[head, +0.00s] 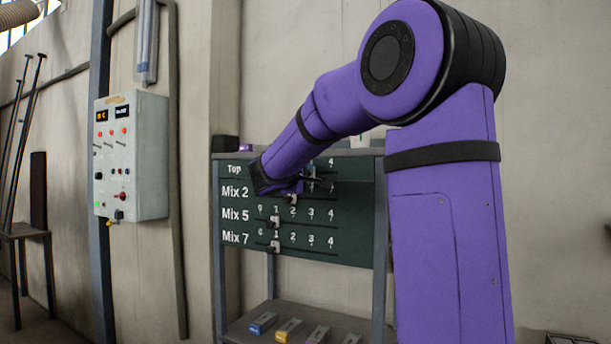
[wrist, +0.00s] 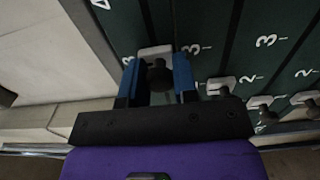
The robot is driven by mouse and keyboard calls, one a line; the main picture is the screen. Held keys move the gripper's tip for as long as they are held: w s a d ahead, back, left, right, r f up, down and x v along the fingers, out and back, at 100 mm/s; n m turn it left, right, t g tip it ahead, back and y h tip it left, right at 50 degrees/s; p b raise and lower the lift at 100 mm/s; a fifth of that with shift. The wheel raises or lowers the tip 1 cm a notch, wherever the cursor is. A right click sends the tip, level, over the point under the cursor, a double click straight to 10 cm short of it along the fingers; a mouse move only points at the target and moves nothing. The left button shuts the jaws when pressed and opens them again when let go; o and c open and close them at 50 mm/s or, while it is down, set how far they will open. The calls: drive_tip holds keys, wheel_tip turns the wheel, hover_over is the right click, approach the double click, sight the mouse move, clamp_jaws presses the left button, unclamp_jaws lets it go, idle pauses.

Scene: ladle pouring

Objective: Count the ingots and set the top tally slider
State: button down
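The green tally board (head: 345,255) has rows Top, Mix 2, Mix 5 and Mix 7. My gripper (wrist: 156,80) is at the Top row, its blue fingers on either side of the top slider's dark knob (wrist: 159,76). A gap shows left of the knob; the right finger is close to or touching it. The top slider's pale plate (wrist: 155,52) appears near the 3 mark; my arm partly hides that row in the head view. Several ingots lie on the lower shelf, including a blue one (head: 262,323), a yellow one (head: 288,331) and a grey one (head: 318,336).
The Mix 2 slider (wrist: 220,85) is close beside my right finger. The Mix 5 slider (head: 275,222) and Mix 7 slider (head: 273,247) sit near 1. A small purple object (head: 245,147) is on the top ledge. A control box (head: 132,155) hangs at left.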

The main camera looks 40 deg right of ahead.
drive_tip(key=shift+w+a, duration=0.35)
drive_tip(key=shift+w, duration=0.6)
drive_tip(key=shift+w+a, duration=0.3)
drive_tip(key=shift+w, duration=0.65)
drive_tip(key=shift+w+a, duration=0.35)
drive_tip(key=shift+w, duration=0.6)
drive_tip(key=c, duration=0.9)
unclamp_jaws()
drive_tip(key=shift+a, duration=0.1)
drive_tip(key=v, duration=1)
drive_tip(key=shift+s+a, duration=0.2)
drive_tip(key=shift+a, duration=0.05)
